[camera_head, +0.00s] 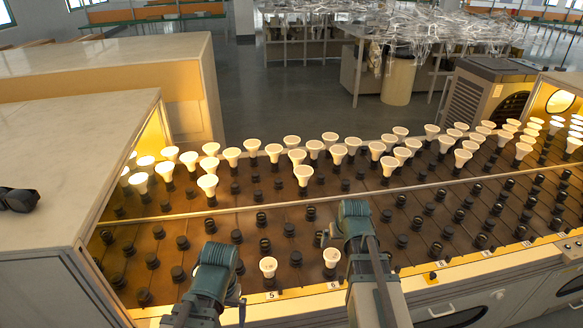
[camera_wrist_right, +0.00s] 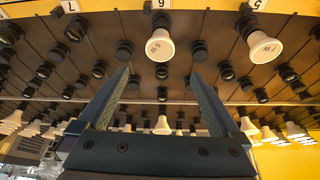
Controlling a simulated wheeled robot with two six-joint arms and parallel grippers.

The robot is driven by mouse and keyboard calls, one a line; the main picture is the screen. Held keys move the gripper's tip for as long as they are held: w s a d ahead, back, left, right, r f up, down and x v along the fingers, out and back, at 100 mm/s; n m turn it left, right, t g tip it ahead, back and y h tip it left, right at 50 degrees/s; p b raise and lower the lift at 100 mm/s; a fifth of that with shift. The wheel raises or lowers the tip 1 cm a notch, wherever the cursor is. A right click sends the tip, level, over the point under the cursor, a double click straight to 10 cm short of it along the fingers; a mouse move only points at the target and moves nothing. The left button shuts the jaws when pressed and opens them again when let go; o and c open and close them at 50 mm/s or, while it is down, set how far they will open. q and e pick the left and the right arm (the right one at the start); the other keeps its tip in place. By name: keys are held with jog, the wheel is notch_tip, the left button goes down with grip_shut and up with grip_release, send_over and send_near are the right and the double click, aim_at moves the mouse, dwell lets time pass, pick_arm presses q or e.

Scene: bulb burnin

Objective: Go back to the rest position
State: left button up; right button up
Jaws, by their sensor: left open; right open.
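My left gripper (camera_head: 238,303) is low at the front of the rack, partly hidden by its own arm. It is open and holds nothing that I can see. My right gripper (camera_head: 325,238) is open over the front sockets. In the right wrist view its two fingers (camera_wrist_right: 163,82) stand apart with no bulb between them. A white bulb (camera_head: 331,257) stands upright in the socket by label 6, just in front of the right gripper; it also shows in the right wrist view (camera_wrist_right: 159,45). Another bulb (camera_head: 268,266) stands by label 5, between the two arms.
The brown socket rack (camera_head: 150,232) holds many empty black sockets in front. Several rows of lit bulbs (camera_head: 303,173) stand toward the back. A cabinet (camera_head: 80,165) closes the left side, with a dark object (camera_head: 18,199) on top. The yellow label edge (camera_head: 300,290) runs along the front.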

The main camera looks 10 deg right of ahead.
aim_at(332, 254)
jog(key=b+x, duration=1.2)
jog(key=x, duration=0.1)
jog(key=shift+w+f, duration=0.1)
jog(key=shift+f, duration=0.05)
